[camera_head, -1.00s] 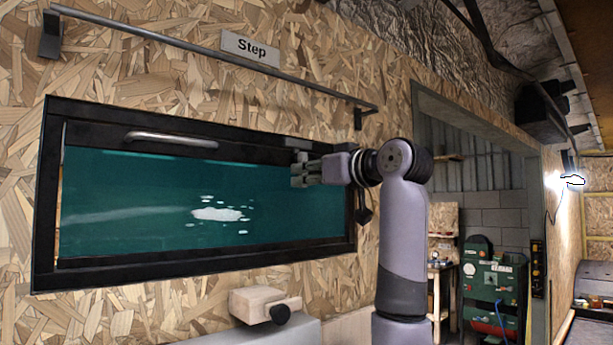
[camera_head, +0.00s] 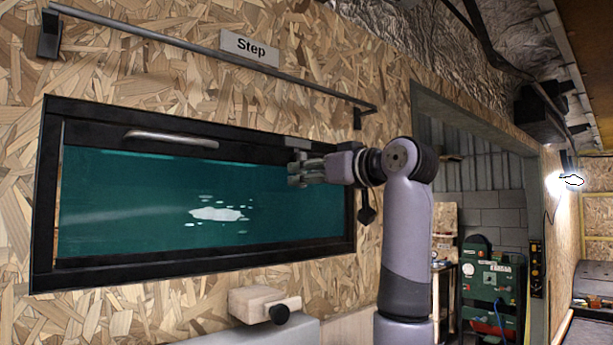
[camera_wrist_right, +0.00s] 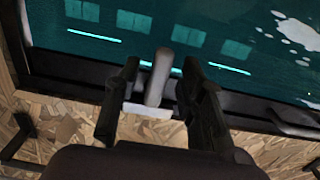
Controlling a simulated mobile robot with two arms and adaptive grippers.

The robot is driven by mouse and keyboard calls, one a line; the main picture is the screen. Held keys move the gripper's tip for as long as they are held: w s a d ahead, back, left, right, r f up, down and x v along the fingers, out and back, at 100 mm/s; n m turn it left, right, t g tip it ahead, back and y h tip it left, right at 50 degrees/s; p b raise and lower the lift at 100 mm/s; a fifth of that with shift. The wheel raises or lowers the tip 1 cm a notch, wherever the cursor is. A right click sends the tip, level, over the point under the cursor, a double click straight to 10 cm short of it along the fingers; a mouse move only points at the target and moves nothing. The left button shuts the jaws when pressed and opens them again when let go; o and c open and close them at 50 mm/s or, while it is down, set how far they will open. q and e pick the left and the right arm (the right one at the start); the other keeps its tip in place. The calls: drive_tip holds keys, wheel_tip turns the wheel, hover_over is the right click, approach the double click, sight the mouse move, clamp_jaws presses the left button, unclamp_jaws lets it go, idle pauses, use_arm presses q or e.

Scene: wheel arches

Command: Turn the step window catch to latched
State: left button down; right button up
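The step window (camera_head: 120,210) is a dark-framed teal pane in a chipboard wall, under a "Step" sign (camera_head: 250,48). Its catch (camera_wrist_right: 158,78) is a small grey lever on the frame's top rail. In the right wrist view the lever stands between the two dark fingers of my right gripper (camera_wrist_right: 160,80), which are apart with gaps on both sides. In the head view the right gripper (camera_head: 303,172) is at the window's upper right, and it largely hides the catch. My left gripper is not in view.
A bar handle (camera_head: 170,138) is fixed on the top rail, left of the gripper. A rail (camera_head: 215,55) runs along the wall above the window. A wooden block with a dark knob (camera_head: 262,304) sits below. A doorway opens on the right.

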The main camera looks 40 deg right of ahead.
drive_tip(key=s+d, duration=0.1)
drive_tip(key=s, duration=1)
